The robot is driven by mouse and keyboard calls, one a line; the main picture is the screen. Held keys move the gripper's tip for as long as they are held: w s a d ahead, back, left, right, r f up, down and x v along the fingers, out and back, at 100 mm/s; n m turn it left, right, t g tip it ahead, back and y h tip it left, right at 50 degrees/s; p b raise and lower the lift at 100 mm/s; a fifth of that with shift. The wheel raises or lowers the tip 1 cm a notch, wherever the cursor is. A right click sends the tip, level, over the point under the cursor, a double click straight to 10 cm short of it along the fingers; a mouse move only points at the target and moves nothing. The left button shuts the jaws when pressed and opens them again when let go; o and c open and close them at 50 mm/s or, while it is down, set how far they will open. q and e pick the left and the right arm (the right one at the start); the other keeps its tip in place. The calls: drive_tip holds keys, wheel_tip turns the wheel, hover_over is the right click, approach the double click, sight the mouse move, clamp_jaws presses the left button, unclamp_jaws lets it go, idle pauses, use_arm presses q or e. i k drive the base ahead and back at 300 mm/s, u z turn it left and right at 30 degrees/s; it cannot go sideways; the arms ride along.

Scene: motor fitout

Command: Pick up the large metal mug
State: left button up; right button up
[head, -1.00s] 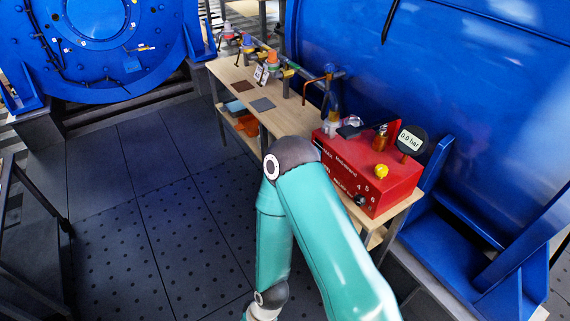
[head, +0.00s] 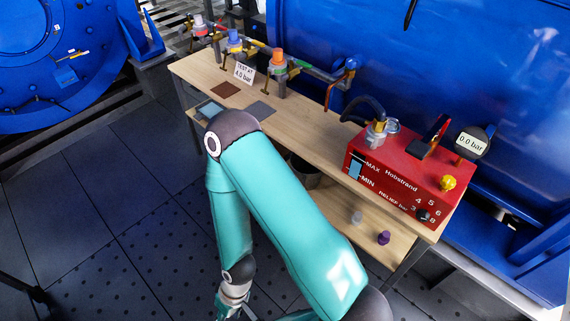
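I cannot pick out the large metal mug for certain. A dark, round, open-topped vessel (head: 303,172) stands under the bench top, partly hidden behind my teal arm; I cannot tell its material or whether it has a handle. My arm comes in from the lower right, its elbow in front of the bench and its forearm hanging down to the bottom edge. My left gripper is not in view either.
The wooden bench (head: 305,125) carries a red pump box (head: 400,184), a gauge reading 0.0 bar (head: 472,143), coloured valves (head: 279,62) and a sign (head: 243,73). A purple-capped item (head: 384,238) sits on the lower shelf (head: 345,226). Dark floor (head: 130,210) lies clear at left.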

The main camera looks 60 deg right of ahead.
sight(309, 176)
drive_tip(key=u, duration=0.05)
drive_tip(key=i, duration=2.5)
drive_tip(key=z, duration=2)
drive_tip(key=i, duration=0.15)
drive_tip(key=z, duration=2)
drive_tip(key=i, duration=1.05)
drive_tip(key=u, duration=0.5)
